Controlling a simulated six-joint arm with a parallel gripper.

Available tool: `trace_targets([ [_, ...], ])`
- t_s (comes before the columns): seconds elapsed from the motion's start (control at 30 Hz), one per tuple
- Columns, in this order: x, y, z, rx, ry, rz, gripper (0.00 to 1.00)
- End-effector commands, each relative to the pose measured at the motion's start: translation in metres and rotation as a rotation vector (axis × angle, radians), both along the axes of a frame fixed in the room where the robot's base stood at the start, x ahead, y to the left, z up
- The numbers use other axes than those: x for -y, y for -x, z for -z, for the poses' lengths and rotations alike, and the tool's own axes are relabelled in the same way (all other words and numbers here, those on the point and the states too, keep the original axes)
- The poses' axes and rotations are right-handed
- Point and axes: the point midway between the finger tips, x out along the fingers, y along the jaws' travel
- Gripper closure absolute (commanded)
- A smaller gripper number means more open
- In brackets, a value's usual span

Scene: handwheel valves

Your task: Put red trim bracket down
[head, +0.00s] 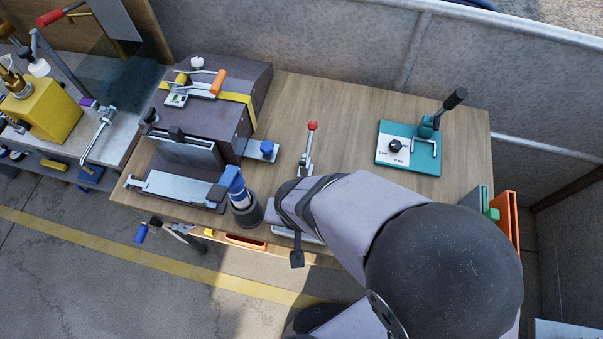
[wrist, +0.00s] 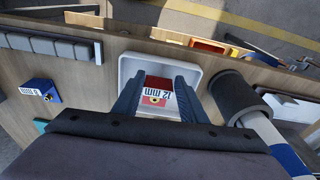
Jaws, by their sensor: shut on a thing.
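The red trim bracket (wrist: 159,82) is between the two dark blue fingers of my gripper (wrist: 158,86) in the wrist view. It has a pale label reading "12 mm". My gripper is shut on it, over a white tray (wrist: 197,62) with a raised rim. I cannot tell whether the bracket touches the tray floor. In the head view my arm hides the bracket and most of the tray; a pale edge of the tray (head: 283,232) shows near the table's front edge.
A dark cylinder (wrist: 238,98) with a blue and white upper part stands close beside the tray. A blue block (wrist: 40,91) and a row of grey blocks (wrist: 48,47) lie opposite. A red-knobbed lever (head: 309,145) and a teal lever fixture (head: 425,155) stand farther back on the wooden table (head: 350,110).

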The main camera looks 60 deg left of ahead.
Motion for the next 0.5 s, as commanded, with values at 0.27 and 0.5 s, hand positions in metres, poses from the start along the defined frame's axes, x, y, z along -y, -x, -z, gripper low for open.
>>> trace_targets([
  [0.27, -0.001, 0.0, 0.016, -0.001, -0.002, -0.001, 1.0],
  [0.5, -0.001, 0.0, 0.017, -0.001, -0.002, -0.001, 1.0],
])
